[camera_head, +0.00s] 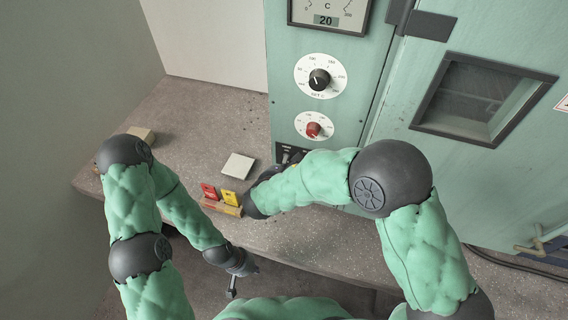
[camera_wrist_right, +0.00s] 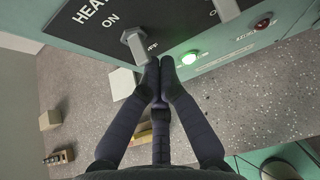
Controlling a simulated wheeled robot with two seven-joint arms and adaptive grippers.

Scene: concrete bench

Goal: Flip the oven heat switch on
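The heat switch (camera_wrist_right: 135,47) is a metal toggle on a black panel marked HEAT and ON in the right wrist view. Its lever points down, toward my fingers. My right gripper (camera_wrist_right: 160,66) has its fingertips drawn together, just right of the lever's end; I cannot tell whether they touch it. No object shows between them. In the head view my right forearm hides most of the switch panel (camera_head: 285,152) on the green oven (camera_head: 288,90). My left gripper (camera_head: 232,287) hangs low by the bench's front edge, away from the oven, too small to judge its opening.
A green lamp (camera_wrist_right: 190,57) glows beside the switch; a red lamp (camera_wrist_right: 263,22) is farther right. On the bench (camera_head: 195,115) are a pale block (camera_head: 238,166), a tan block (camera_head: 142,134), and red (camera_head: 209,191) and yellow (camera_head: 229,197) pieces in a wooden holder.

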